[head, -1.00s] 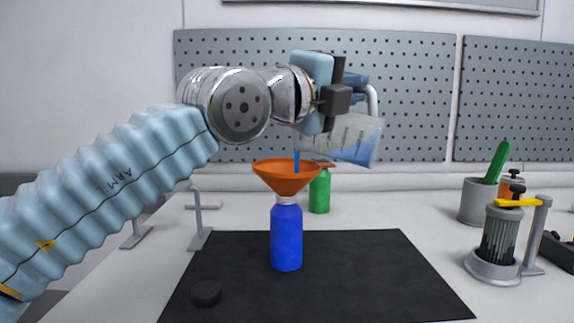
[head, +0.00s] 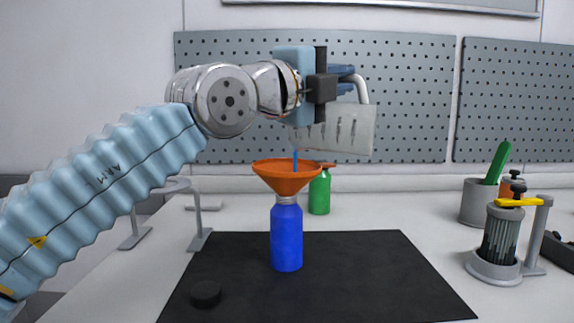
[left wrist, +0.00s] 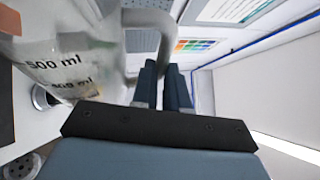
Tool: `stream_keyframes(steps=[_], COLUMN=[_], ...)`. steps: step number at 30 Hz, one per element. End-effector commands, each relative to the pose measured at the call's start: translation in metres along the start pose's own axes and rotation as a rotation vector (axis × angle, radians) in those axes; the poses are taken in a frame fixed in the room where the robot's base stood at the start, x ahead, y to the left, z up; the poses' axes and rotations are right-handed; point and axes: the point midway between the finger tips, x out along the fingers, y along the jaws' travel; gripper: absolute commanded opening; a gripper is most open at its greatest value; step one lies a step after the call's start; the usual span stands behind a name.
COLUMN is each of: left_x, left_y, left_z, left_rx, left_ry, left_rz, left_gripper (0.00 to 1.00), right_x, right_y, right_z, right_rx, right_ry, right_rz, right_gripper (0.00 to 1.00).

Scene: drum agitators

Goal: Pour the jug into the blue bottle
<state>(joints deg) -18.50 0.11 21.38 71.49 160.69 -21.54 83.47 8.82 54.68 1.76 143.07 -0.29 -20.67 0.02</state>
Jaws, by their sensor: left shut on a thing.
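The clear jug (head: 350,130) is tilted above an orange funnel (head: 288,176), its spout end low at the left. A thin blue stream (head: 295,160) runs down from it into the funnel. The funnel sits in the neck of the upright blue bottle (head: 287,238) on the black mat. My left gripper (head: 345,86) is shut on the jug's handle, above and behind the funnel. The left wrist view shows the jug's wall with ml marks (left wrist: 65,65) beside my gripper fingers (left wrist: 168,88). No blue liquid shows in the jug's visible part. My right gripper is not in view.
A black cap (head: 206,294) lies on the black mat (head: 370,285). A green bottle (head: 319,193) stands behind the funnel. A grey stand (head: 198,215) is at left. At right are a yellow-handled device (head: 500,240) and a grey cup (head: 476,202). The mat's right side is clear.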

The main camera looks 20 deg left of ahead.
Motion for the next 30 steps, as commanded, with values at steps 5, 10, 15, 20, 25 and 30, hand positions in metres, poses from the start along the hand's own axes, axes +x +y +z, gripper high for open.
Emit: stream_keyframes(steps=[5, 10, 15, 20, 25, 30], left_x=[0.007, 0.013, 0.015, 0.019, 0.020, 0.023], left_y=[0.004, 0.019, 0.024, 0.035, 0.056, 0.074], left_z=[-0.021, -0.042, -0.048, -0.064, -0.077, -0.094], left_rx=[0.131, 0.238, 0.291, 0.446, 0.647, 0.834], left_ry=[0.035, 0.050, 0.063, 0.099, 0.141, 0.180], left_rz=[0.056, 0.098, 0.120, 0.182, 0.268, 0.346], left_gripper=[0.00, 0.00, 0.00, 0.00, 0.00, 0.00], right_x=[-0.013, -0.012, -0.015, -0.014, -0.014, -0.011], right_y=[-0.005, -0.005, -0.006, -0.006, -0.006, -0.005], right_z=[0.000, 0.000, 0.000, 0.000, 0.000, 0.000], right_rx=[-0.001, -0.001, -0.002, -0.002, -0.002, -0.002], right_ry=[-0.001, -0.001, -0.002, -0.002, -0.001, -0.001], right_rz=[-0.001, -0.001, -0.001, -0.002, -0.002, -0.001], right_gripper=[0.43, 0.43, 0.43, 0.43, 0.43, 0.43])
